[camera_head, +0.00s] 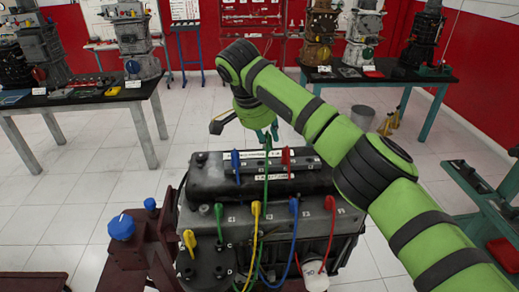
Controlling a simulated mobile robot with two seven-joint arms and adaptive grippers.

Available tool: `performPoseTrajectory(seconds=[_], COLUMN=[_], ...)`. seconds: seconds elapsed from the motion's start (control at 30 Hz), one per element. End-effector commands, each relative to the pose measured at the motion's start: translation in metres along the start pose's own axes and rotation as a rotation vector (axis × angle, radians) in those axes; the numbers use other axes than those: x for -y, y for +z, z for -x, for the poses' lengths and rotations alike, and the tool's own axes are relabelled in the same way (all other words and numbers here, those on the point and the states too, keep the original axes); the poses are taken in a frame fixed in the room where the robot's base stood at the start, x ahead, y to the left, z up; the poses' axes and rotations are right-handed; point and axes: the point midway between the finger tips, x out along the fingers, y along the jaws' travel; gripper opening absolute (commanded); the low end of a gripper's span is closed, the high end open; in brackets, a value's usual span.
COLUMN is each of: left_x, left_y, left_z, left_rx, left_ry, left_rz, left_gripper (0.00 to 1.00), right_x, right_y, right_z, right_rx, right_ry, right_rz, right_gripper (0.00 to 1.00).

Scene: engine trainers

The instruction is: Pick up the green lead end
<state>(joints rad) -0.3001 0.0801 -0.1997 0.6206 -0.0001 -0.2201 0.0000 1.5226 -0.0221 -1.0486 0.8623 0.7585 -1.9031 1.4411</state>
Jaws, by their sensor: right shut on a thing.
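My right gripper (266,134) is above the back edge of the engine trainer (330,212). It is shut on the upper end of the green lead (267,165). The lead hangs from the fingers, drops nearly straight in front of the trainer's top, and runs down among the other leads. The fingertips are small in view, so the exact grip is hard to see. My left gripper is not in view.
Blue (235,160), red (288,158) and yellow (256,208) lead ends stand on the trainer. Blue knobs (121,227) are at its left. Tables with engines stand at the back left (130,92) and back right. White floor lies between.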

Motion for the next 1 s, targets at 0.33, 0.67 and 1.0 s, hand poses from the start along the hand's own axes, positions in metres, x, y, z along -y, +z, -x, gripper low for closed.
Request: performPoseTrajectory(seconds=[0.33,0.67,1.0], left_x=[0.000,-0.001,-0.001], left_y=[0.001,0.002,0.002], left_z=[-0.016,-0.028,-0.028], left_rx=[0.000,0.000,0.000], left_ry=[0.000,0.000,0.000], left_rz=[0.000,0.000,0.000], left_gripper=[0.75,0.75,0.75], right_x=[-0.050,-0.089,-0.094], right_y=[-0.022,-0.035,-0.036], right_z=[0.025,0.044,0.047], right_rx=[-0.008,-0.003,0.000], right_ry=[0.000,-0.001,0.000], right_rz=[-0.003,-0.003,-0.002], right_gripper=[0.03,0.03,0.03])
